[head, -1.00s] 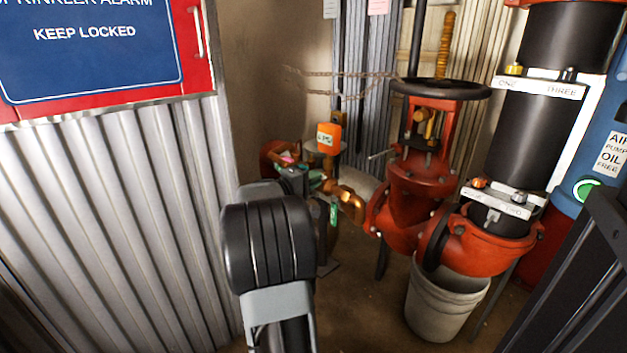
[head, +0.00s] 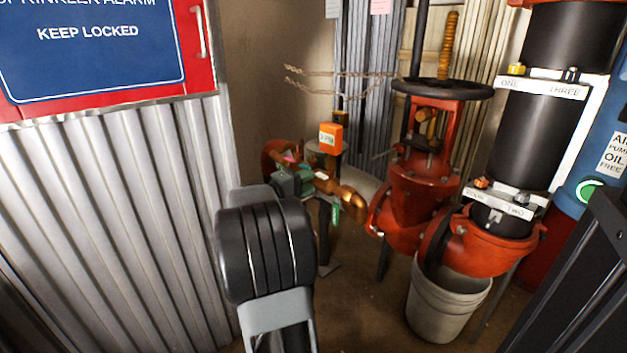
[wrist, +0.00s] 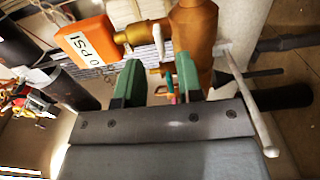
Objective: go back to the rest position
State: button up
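My gripper is seen best in the wrist view (wrist: 159,82). Its two green fingers stand apart with a clear gap and nothing held between them. In the head view my black arm reaches forward from the bottom centre and hides most of the gripper. The orange box (head: 331,138) and brass pipework (head: 342,192) show just beyond the arm. Whether the fingers touch the pipework cannot be told.
A corrugated metal panel (head: 105,210) with a red and blue sign stands close on the left. A red valve (head: 425,180) with a black handwheel (head: 443,89) stands at right, near a grey bucket (head: 446,298). Chains (head: 335,85) hang behind. Some floor is open between arm and bucket.

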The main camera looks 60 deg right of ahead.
jog(key=shift+v, duration=0.9)
jog(key=a+r+n+t+y+p, duration=0.1)
jog(key=a+r+t+y+p, duration=0.2)
jog(key=a+r+p, duration=0.7)
jog(key=s+a+r+n+t+y+p, duration=0.1)
jog(key=a+r+t+y+p, duration=0.2)
jog(key=a+r+y+p, duration=0.5)
jog(key=a+r+n+t+y+p, duration=0.2)
jog(key=a+r+y+p, duration=0.4)
jog(key=a+r+p, duration=0.6)
jog(key=a+t+p, duration=0.1)
jog(key=a+p, duration=1)
jog(key=p, duration=0.1)
jog(key=shift+s+a, duration=0.25)
jog(key=shift+s, duration=0.1)
